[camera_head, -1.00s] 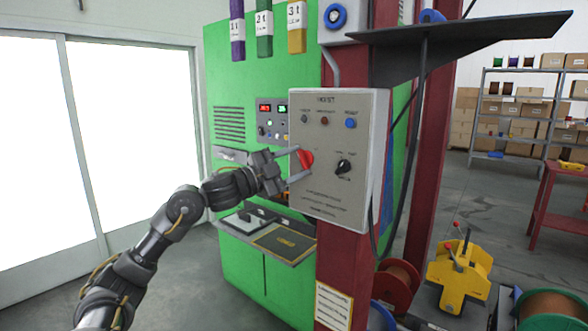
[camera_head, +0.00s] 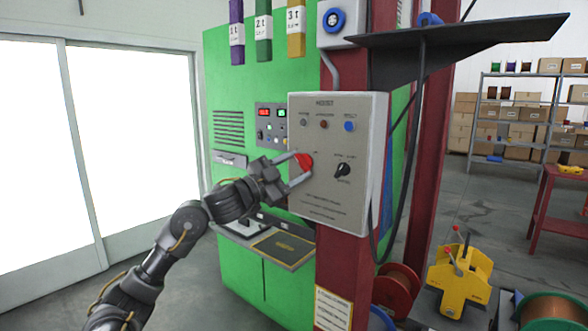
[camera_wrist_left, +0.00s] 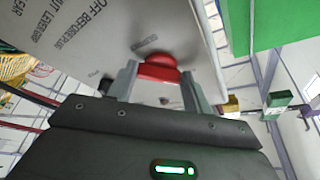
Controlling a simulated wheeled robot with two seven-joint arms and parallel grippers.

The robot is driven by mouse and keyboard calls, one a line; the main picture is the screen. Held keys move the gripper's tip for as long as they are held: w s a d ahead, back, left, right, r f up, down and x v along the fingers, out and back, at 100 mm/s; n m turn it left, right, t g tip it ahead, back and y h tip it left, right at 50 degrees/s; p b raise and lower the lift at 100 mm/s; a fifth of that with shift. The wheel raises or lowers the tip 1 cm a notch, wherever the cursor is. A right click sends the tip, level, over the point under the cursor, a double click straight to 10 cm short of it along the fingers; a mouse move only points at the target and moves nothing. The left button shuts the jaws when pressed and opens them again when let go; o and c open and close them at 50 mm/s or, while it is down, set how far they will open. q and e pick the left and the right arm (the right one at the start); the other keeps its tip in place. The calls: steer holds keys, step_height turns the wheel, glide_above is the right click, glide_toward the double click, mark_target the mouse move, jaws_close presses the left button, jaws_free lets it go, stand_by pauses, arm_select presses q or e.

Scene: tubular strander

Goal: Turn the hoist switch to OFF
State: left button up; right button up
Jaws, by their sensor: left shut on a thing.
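The hoist panel (camera_head: 330,205) is a grey box on a dark red post, with a red switch (camera_head: 303,161) at its left side and a black knob (camera_head: 343,170) to the right of it. My left gripper (camera_head: 299,170) is at the panel with its fingers on either side of the red switch and is shut on it. In the left wrist view the red switch (camera_wrist_left: 158,69) sits between the two grey fingertips (camera_wrist_left: 155,85). The switch's position marks are too small or hidden to read. My right gripper is not in view.
A black shelf plate (camera_head: 460,30) juts out above the panel, with a dark cable hanging below it. A green machine cabinet (camera_head: 235,150) stands behind my left arm. A yellow device (camera_head: 458,278) and cable reels (camera_head: 398,288) stand on the floor at right.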

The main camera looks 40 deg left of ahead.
arm_select(q)
steer(key=o, duration=1)
steer(key=shift+s+f, duration=0.2)
steer(key=b+v, duration=0.4)
steer(key=v, duration=0.6)
steer(key=shift+s+b, duration=0.15)
steer(key=shift+b, duration=0.25)
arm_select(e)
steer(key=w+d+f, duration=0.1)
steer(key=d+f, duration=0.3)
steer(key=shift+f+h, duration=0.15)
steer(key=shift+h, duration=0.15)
arm_select(q)
steer(key=shift+a, duration=0.1)
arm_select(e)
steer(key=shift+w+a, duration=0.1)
